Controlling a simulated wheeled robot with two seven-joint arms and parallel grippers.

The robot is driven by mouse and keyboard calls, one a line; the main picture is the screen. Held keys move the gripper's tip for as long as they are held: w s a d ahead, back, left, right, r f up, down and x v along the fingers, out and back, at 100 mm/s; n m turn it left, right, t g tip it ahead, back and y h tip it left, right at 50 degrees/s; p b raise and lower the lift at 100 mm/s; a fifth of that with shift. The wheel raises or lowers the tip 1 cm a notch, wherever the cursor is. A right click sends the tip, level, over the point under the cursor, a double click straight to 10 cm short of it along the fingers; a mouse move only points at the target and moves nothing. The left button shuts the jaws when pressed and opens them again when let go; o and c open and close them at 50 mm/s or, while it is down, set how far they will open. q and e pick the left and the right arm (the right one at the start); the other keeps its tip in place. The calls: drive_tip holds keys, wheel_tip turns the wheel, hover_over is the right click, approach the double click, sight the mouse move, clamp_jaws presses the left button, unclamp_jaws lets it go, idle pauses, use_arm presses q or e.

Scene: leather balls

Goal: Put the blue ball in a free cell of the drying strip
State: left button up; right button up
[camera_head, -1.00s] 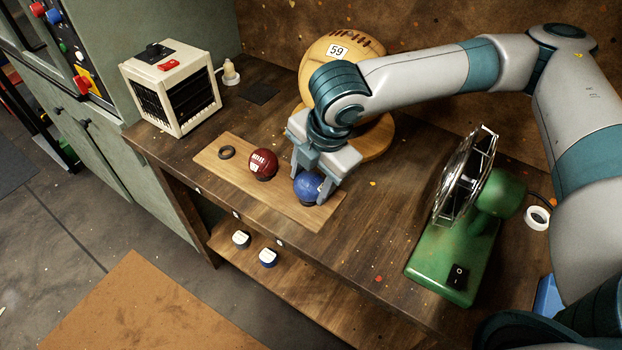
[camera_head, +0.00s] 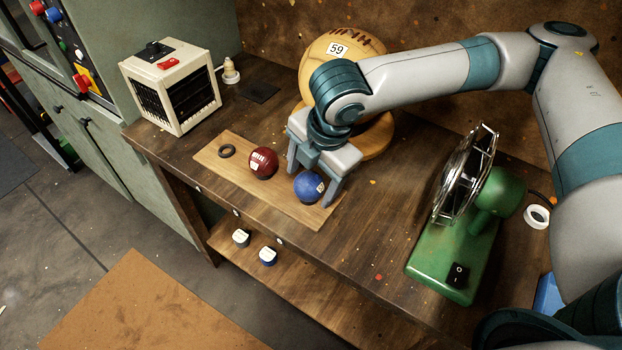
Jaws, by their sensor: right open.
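The blue ball (camera_head: 308,186) sits at the right end of the wooden drying strip (camera_head: 232,182). A dark red ball (camera_head: 262,162) sits in the middle of the strip. A black ring (camera_head: 227,151) at the strip's left end is empty. My right gripper (camera_head: 309,190) is open, pointing down, with its fingers apart on either side of the blue ball; the ball shows clear of the right finger. My left gripper is not in view.
A cream heater (camera_head: 170,88) is at the left, a green fan (camera_head: 462,238) at the right. Two small jars (camera_head: 268,257) sit on the shelf below. The bench front between strip and fan is clear.

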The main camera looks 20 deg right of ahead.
sight(311, 178)
drive_tip(key=shift+r, duration=0.45)
drive_tip(key=v, duration=0.4)
drive_tip(key=shift+s, duration=0.1)
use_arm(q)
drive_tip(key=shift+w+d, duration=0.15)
use_arm(e)
drive_tip(key=v, duration=0.6)
drive_tip(key=shift+r, duration=0.35)
drive_tip(key=shift+s+d, duration=0.1)
